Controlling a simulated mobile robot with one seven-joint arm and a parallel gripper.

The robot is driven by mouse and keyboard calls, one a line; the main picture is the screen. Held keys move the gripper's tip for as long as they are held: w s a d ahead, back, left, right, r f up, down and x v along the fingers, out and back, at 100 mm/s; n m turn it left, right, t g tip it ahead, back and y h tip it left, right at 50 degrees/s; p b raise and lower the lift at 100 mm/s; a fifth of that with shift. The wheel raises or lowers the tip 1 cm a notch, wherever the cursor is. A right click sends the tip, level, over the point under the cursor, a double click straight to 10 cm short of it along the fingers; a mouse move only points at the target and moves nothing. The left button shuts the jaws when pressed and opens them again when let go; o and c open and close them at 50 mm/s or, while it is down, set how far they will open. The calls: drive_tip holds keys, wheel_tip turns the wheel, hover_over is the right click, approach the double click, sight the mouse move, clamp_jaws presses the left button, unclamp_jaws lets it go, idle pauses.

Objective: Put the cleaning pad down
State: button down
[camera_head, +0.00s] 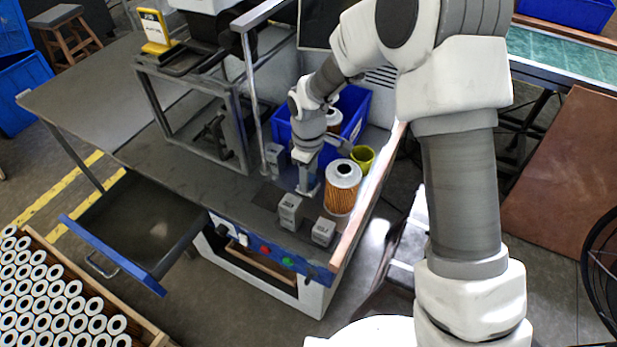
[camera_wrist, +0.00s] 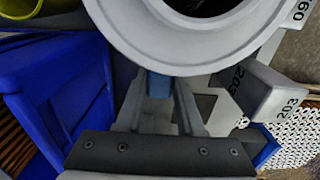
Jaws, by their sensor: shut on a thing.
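My gripper (camera_head: 308,186) is low over the grey workbench (camera_head: 215,185), just left of a large filter cartridge. In the wrist view, the two fingers of my gripper (camera_wrist: 160,100) are shut on a small blue piece, which looks like the cleaning pad (camera_wrist: 158,84). The pale ring top of the filter cartridge (camera_wrist: 195,35) hides the fingertips and the pad's far end. In the head view the pad is too small to make out clearly, and I cannot tell whether it touches the bench.
The orange pleated cartridge (camera_head: 341,190) stands upright beside my gripper. Grey numbered blocks (camera_head: 289,212) (camera_head: 323,232) stand in front. A blue bin (camera_head: 353,112) and a yellow-green cup (camera_head: 362,157) are behind. A drawer (camera_head: 130,225) is open at left. The bench's left part is clear.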

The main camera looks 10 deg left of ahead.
drive_tip(key=shift+f, duration=0.1)
drive_tip(key=shift+f, duration=0.15)
drive_tip(key=c, duration=0.5)
unclamp_jaws()
wheel_tip(320, 180, up, 13)
drive_tip(key=p, duration=0.1)
drive_tip(key=s+d+r+m+t, duration=0.3)
drive_tip(key=s+d+r+m, duration=0.3)
drive_tip(key=d+r, duration=0.6)
drive_tip(key=shift+s+d+r+m+t, duration=0.55)
drive_tip(key=shift+s+d+m, duration=0.95)
drive_tip(key=shift+s, duration=0.9)
drive_tip(key=shift+s+d+r+m+t, duration=0.3)
drive_tip(key=shift+s+d+r+m, duration=0.75)
drive_tip(key=shift+s+d, duration=1.05)
drive_tip(key=shift+s+d+r+m+t, duration=0.45)
drive_tip(key=shift+s+d+m, duration=0.95)
drive_tip(key=shift+s, duration=1.3)
